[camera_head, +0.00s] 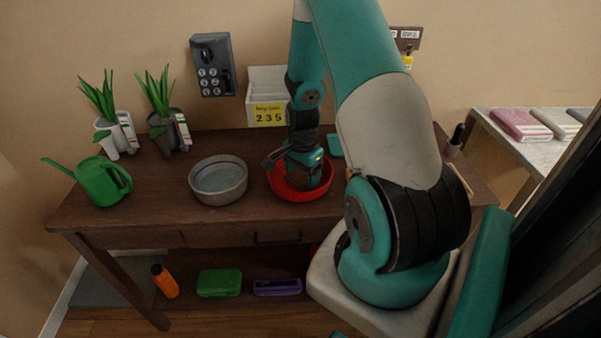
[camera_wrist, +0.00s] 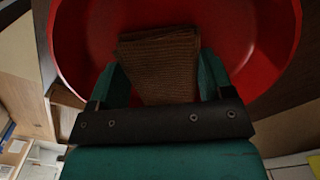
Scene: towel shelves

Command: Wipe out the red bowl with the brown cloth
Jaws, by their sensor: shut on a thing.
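The red bowl (camera_head: 321,190) stands on the dark wooden table, right of the middle in the head view. In the wrist view the red bowl (camera_wrist: 240,40) fills most of the upper picture. My gripper (camera_wrist: 158,85) points down into the bowl and is shut on the brown cloth (camera_wrist: 160,58). The cloth is a folded, ribbed piece between the fingers, in front of the bowl's inner surface. Whether it touches the bowl cannot be told. In the head view my gripper (camera_head: 303,177) is inside the bowl's rim, and the cloth is hidden there.
A grey bowl (camera_head: 218,181) stands just left of the red bowl on the table (camera_head: 150,205). A green watering can (camera_head: 102,181) and two potted plants stand further left. A white box with a yellow label (camera_head: 269,114) stands behind. A side table (camera_head: 545,148) holds folded towels.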

